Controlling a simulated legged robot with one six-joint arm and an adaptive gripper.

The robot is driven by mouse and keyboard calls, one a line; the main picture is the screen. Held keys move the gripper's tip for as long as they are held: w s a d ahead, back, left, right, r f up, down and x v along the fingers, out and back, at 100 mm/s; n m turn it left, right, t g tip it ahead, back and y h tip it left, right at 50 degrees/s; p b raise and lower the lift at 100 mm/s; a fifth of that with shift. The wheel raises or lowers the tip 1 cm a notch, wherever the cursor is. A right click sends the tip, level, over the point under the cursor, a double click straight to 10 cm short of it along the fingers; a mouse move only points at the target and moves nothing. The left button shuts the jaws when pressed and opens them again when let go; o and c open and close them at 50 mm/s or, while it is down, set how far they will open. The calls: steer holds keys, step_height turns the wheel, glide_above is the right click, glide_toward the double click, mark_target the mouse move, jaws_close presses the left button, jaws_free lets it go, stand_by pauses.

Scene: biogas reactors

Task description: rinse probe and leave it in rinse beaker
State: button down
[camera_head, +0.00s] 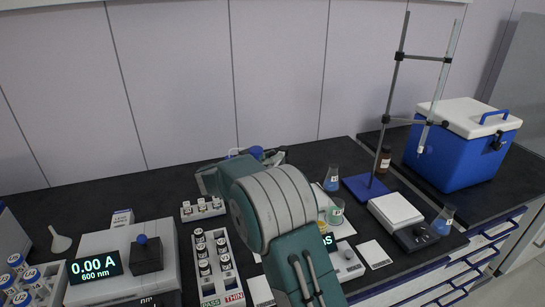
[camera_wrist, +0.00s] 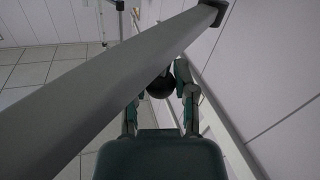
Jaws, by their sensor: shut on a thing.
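In the wrist view my gripper (camera_wrist: 160,92) has its two teal and grey fingers around a dark, rounded thing (camera_wrist: 160,84), which may be the probe's top. The rest of what it holds is hidden. In the head view my arm's large grey joint covers the gripper and what it holds.
A burette stand (camera_head: 386,105) with a blue base rises at right, near flasks (camera_head: 332,178), a white balance-like device (camera_head: 396,210) and a blue cooler (camera_head: 457,155). Vial racks (camera_head: 218,262) and a photometer (camera_head: 125,255) fill the left. A grey bar (camera_wrist: 100,90) crosses the wrist view closely.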

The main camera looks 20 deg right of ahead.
steer(key=shift+c, duration=2.1)
jaws_free()
steer(key=v, duration=1.2)
